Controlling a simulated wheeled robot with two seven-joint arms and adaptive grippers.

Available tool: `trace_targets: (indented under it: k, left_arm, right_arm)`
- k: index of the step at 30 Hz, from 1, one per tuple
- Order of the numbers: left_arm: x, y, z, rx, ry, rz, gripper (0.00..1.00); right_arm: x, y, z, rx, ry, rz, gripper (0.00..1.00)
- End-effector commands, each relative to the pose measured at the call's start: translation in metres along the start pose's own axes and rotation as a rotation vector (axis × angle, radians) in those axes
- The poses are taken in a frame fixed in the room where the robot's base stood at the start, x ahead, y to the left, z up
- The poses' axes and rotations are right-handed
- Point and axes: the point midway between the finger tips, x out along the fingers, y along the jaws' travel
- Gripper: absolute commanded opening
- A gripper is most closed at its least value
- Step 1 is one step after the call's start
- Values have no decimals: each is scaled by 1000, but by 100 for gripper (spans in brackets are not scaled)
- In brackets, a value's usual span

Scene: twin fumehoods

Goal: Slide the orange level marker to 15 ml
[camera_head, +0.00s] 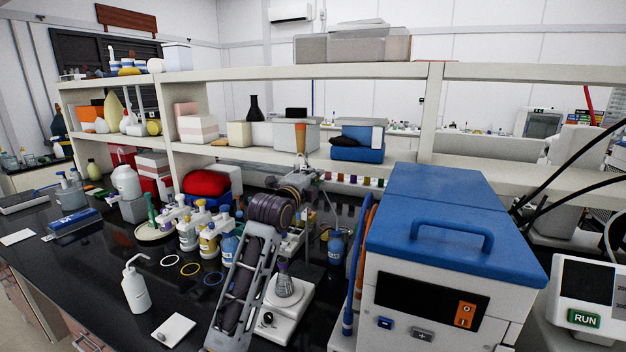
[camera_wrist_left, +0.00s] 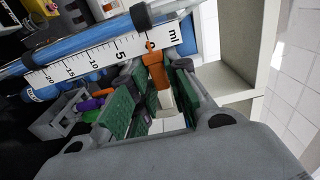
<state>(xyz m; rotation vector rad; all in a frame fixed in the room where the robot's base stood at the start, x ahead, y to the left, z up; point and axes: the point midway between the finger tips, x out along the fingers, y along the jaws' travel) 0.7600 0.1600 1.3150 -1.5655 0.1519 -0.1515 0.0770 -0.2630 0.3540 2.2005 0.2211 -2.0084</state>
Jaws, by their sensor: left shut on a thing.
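In the left wrist view a white scale strip (camera_wrist_left: 85,63) marked in ml lies along a blue tube (camera_wrist_left: 75,52), with 5, 10, 15 and 20 running toward the left. The orange level marker (camera_wrist_left: 157,72) sits across the strip near its zero end, between the 5 and the "ml" label. My left gripper (camera_wrist_left: 152,100) is shut on the marker's lower part, between green finger pads. In the head view my left gripper (camera_head: 300,182) is small above the rear bench; the marker cannot be made out there. My right gripper is not in view.
A blue-lidded box (camera_head: 440,215) stands right of my left arm. A stirrer plate with a flask (camera_head: 284,287), wash bottles (camera_head: 208,238) and a white squeeze bottle (camera_head: 135,288) stand nearby. A shelf (camera_head: 270,160) runs behind. The front left bench has clear room.

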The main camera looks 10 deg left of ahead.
Motion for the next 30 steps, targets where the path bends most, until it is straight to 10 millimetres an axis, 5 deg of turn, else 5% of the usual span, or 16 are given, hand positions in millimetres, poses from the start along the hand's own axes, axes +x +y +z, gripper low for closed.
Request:
trace_targets:
  k: [11,24,30]
  left_arm:
    - [0,8,1,1,-2,1,0]
    - [1,77,2,4,-4,4,0]
    - [0,94,1,0,-1,2,0]
  right_arm:
    - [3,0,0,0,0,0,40]
    - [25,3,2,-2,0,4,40]
    - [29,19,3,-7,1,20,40]
